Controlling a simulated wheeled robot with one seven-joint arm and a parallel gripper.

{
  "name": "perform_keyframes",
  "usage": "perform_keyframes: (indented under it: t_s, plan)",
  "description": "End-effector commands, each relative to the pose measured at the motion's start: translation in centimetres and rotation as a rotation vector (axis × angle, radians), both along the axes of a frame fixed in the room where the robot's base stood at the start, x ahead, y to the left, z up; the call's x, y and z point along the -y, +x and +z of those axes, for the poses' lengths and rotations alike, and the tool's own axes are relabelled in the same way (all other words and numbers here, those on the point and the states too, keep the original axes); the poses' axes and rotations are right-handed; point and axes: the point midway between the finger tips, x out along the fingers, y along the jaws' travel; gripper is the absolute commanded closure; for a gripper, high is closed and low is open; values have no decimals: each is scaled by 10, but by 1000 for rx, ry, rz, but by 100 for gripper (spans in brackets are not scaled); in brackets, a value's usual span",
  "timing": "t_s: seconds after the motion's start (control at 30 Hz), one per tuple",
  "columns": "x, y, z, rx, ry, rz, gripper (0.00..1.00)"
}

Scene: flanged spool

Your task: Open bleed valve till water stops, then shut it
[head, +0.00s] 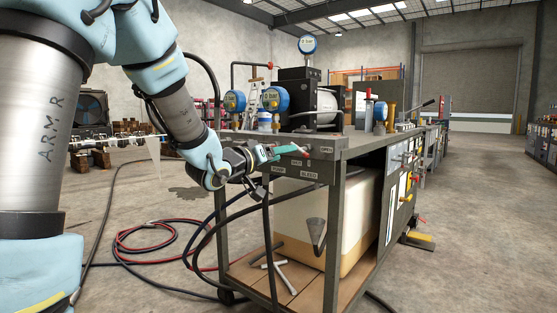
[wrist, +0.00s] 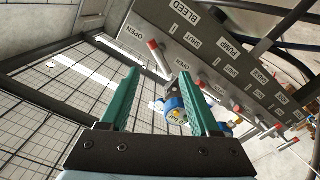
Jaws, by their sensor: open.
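The bleed valve's lever (wrist: 158,58), grey with a red end, stands on the panel by the BLEED label, between OPEN and SHUT marks; it appears nearer the OPEN mark. My gripper (wrist: 160,76) has green fingers, open and empty, with the lever seen between and beyond the tips. I cannot tell whether they touch it. In the head view my gripper (head: 290,149) is at the cart's front panel, beside the BLEED label (head: 309,175). A grey funnel (head: 317,232) hangs below the panel. No water stream can be made out.
More red-ended levers (wrist: 200,84) line the panel close by. Blue gauges (head: 235,101) stand on the cart top (head: 345,142); the ones I can read show 0 bar. A pale tank (head: 345,205) sits under it. Hoses (head: 150,245) lie on the floor at left.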

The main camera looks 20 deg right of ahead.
Motion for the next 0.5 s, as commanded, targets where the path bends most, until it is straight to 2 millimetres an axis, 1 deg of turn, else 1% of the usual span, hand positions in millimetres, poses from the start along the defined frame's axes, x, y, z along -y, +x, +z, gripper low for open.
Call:
perform_keyframes:
  t_s: [0.17, 0.4, 0.5]
  plan:
    - [21, 11, 0, 0, 0, -1, 37]
    - [60, 34, -1, 1, 1, 1, 37]
    - [73, 41, -1, 0, 1, 2, 37]
